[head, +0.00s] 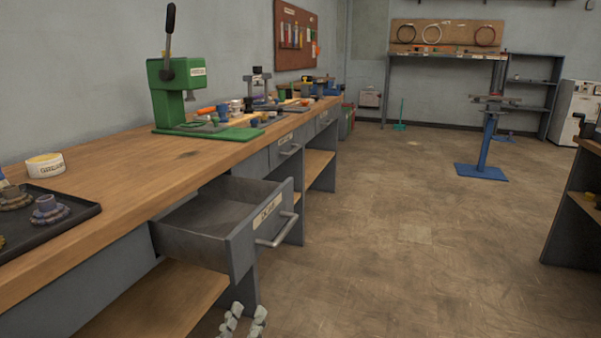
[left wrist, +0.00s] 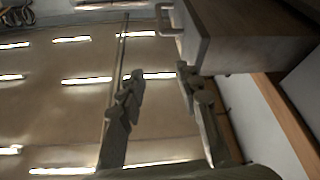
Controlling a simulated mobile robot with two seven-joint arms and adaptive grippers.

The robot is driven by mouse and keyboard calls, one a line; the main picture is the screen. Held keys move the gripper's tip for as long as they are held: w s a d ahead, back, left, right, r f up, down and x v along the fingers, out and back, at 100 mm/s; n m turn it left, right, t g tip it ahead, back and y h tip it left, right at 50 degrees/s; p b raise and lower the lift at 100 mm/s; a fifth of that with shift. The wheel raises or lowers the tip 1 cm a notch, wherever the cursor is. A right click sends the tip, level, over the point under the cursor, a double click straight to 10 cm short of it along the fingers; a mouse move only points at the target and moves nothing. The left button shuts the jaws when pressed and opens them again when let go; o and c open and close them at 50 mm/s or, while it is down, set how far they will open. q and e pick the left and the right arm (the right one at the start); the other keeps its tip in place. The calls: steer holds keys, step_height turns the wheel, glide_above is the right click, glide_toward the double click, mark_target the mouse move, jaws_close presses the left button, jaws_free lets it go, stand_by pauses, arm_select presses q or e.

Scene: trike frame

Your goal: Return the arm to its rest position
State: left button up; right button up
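My left gripper (head: 246,318) shows at the bottom edge of the head view, low in front of the bench and below the open drawer. Only its fingertips show there; the rest of the arm is out of frame. In the left wrist view its two fingers (left wrist: 159,80) stand apart with nothing between them. The grey drawer (head: 243,258) is pulled out, with a label and a bar handle (head: 277,231) on its front. The drawer front also shows close by in the left wrist view (left wrist: 235,42). My right gripper is not in view.
The wooden workbench (head: 130,185) runs along the left wall. A green press (head: 178,95) and a black tray (head: 75,222) with parts stand on it. A blue stand (head: 484,150) is farther back. A dark shelf unit (head: 572,215) is at right. The middle floor is clear.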

arm_select(q)
steer(key=s+a+f+m+g+y, duration=0.1)
steer(key=s+a+f+g+y, duration=0.15)
steer(key=a+f+g, duration=0.4)
steer(key=s+a+f+g+y, duration=0.1)
steer(key=s+f+g+y, duration=0.15)
steer(key=f, duration=0.75)
steer(key=s+a+f+g+y, duration=0.1)
steer(key=s+a+f+g, duration=0.3)
steer(key=s, duration=0.4)
steer(key=s+a+f+g+y, duration=0.1)
steer(key=s+a+f+g, duration=0.4)
steer(key=s, duration=0.4)
steer(key=shift+s+a+f+g+p, duration=0.15)
steer(key=shift+f+g+p, duration=0.15)
steer(key=shift+p, duration=0.15)
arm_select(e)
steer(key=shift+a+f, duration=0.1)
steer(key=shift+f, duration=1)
